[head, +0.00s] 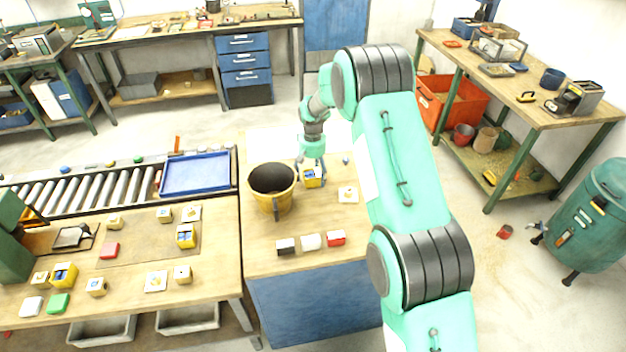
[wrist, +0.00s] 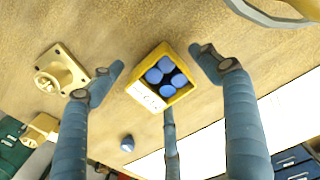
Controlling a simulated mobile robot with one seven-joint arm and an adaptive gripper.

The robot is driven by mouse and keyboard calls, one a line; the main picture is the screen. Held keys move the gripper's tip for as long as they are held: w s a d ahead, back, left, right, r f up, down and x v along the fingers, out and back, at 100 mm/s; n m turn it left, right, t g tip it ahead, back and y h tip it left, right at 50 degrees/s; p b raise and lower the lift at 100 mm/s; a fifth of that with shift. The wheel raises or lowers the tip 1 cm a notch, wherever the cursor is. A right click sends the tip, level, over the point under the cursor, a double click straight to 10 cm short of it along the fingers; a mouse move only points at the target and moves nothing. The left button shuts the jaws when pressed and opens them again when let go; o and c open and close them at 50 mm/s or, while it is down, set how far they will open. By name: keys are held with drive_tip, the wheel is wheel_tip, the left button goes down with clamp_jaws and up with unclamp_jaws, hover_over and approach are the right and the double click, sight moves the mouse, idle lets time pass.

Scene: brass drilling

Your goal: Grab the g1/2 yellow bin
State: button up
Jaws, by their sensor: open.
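A small yellow bin (head: 312,181) with a white label stands on the wooden bench top, right of the large yellow bucket. In the wrist view the yellow bin (wrist: 163,78) holds several blue pieces; its label print is too small to read. My gripper (head: 312,166) is over the bin in the head view. In the wrist view its blue fingers are spread open (wrist: 157,68), one on each side of the bin, with a third finger below it. I see no clear contact with the bin.
The yellow bucket (head: 272,189) stands close on the left. A flanged brass part (head: 348,195) lies to the right, and a small blue piece (wrist: 127,143) lies nearby. White and red blocks (head: 311,241) sit near the front edge. A blue tray (head: 196,174) rests on the roller conveyor.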

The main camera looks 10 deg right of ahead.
idle(0.3)
drive_tip(key=c, duration=1.3)
drive_tip(key=shift+c, duration=0.2)
drive_tip(key=shift+r, duration=0.1)
drive_tip(key=shift+r, duration=0.5)
drive_tip(key=shift+s+r+p, duration=0.15)
drive_tip(key=shift+r, duration=0.5)
drive_tip(key=shift+s+r+p, duration=0.15)
drive_tip(key=shift+r, duration=0.45)
drive_tip(key=s, duration=0.5)
drive_tip(key=s+r, duration=0.1)
drive_tip(key=s, duration=0.4)
drive_tip(key=s+p, duration=0.1)
drive_tip(key=s, duration=0.4)
drive_tip(key=shift+s+d+r, duration=0.15)
drive_tip(key=shift+s+d, duration=0.05)
drive_tip(key=shift+d, duration=0.05)
